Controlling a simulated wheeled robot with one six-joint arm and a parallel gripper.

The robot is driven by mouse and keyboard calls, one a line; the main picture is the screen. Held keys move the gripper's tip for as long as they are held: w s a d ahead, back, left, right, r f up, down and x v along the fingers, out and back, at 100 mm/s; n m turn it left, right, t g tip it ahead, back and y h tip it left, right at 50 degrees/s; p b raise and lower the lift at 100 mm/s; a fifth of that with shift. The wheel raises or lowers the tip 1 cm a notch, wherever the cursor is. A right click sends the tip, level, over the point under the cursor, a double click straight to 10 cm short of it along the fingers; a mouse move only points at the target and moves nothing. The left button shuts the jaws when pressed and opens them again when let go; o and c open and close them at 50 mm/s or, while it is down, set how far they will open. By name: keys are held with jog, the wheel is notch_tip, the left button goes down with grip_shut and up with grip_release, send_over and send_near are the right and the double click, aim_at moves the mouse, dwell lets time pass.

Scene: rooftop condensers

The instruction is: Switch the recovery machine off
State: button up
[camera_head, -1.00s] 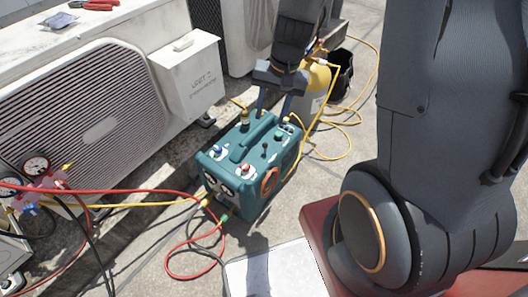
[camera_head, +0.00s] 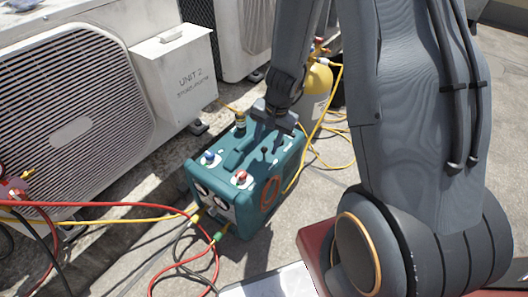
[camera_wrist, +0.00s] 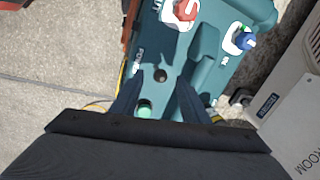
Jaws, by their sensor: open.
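The teal recovery machine (camera_head: 240,185) stands on the roof floor in the head view. Its top carries a red knob (camera_wrist: 185,10), a blue knob (camera_wrist: 243,40), a dark toggle switch (camera_wrist: 160,76) and a green button or lamp (camera_wrist: 145,108). Lettering, partly legible, runs beside the switch. My gripper (camera_wrist: 160,88) is open and points down over the machine's top, its two fingers on either side of the switch. I cannot tell if either finger touches it. In the head view my gripper (camera_head: 270,140) hides the switch.
Condenser units (camera_head: 75,110) stand behind and left, with a white Unit 2 box (camera_head: 175,75). A yellow-topped cylinder (camera_head: 318,80) stands behind the machine. Yellow hoses (camera_head: 320,155) and red hoses (camera_head: 130,207) lie around it. Open floor is at the right.

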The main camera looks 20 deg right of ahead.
aim_at(265, 147)
jog(key=shift+w+a+f+b, duration=0.15)
jog(key=shift+f+b, duration=0.3)
jog(key=shift+f, duration=0.4)
jog(key=shift+w+a+f+b, duration=0.1)
jog(key=shift+f+b, duration=0.35)
jog(key=shift+f, duration=0.35)
